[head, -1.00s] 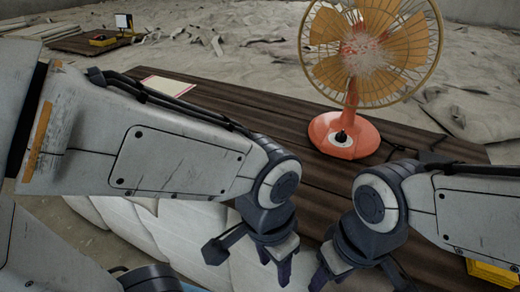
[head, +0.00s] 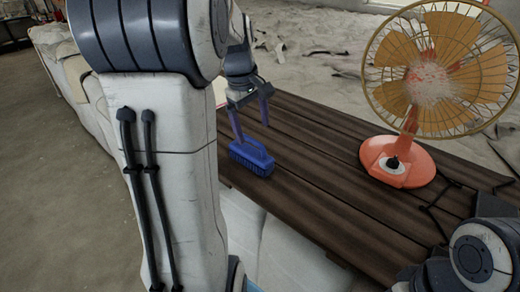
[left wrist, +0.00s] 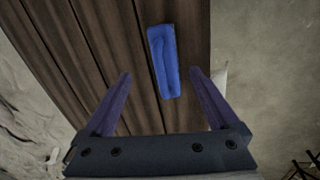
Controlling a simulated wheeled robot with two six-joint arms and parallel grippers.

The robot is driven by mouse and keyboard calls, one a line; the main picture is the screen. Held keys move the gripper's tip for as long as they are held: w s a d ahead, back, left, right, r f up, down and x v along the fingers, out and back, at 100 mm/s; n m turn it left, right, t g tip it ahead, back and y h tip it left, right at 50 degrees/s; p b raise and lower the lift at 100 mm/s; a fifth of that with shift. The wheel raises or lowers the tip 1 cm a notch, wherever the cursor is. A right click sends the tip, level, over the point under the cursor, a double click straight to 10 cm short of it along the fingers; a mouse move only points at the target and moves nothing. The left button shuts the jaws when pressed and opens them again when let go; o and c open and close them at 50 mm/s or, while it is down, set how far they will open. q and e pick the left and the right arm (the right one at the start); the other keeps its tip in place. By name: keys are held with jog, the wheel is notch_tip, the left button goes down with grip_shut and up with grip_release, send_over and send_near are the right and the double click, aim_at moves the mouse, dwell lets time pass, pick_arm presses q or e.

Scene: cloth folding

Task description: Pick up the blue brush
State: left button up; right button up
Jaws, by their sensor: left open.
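The blue brush (head: 252,157) lies on the dark wooden table near its left edge in the head view. In the left wrist view the blue brush (left wrist: 163,60) lies lengthwise, ahead of and between the fingers. My left gripper (head: 251,116) is open and empty, just above the brush, with its fingers pointing down; it also shows in the left wrist view (left wrist: 160,75). I see no contact with the brush. My right arm is at the lower right of the head view; its fingers are cut off by the picture's edge.
An orange fan (head: 400,160) stands on the wooden table (head: 330,190) to the right of the brush. A dark cable lies near the fan. A pale padded surface (head: 285,255) is below the table's near edge. The table between brush and fan is clear.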

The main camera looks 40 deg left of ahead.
pick_arm(q)
jog(key=shift+s+a+f+n, duration=0.1)
jog(key=shift+a+n, duration=0.2)
jog(key=shift+a, duration=0.3)
jog(key=shift+s+a+f+n, duration=0.1)
jog(key=shift+a+n, duration=0.2)
jog(key=shift+a, duration=0.3)
send_over(251, 151)
jog(key=s, duration=0.1)
jog(key=f, duration=0.4)
jog(key=shift+a+f+p, duration=0.1)
jog(key=shift+a+p, duration=0.1)
jog(key=shift+p, duration=0.2)
jog(key=f, duration=0.1)
jog(key=f+p, duration=0.1)
jog(key=f, duration=0.1)
jog(key=f+p, duration=0.1)
jog(key=f, duration=0.1)
jog(key=shift+w+d, duration=0.2)
jog(key=shift+w, duration=0.15)
jog(key=shift+f, duration=0.15)
grip_shut()
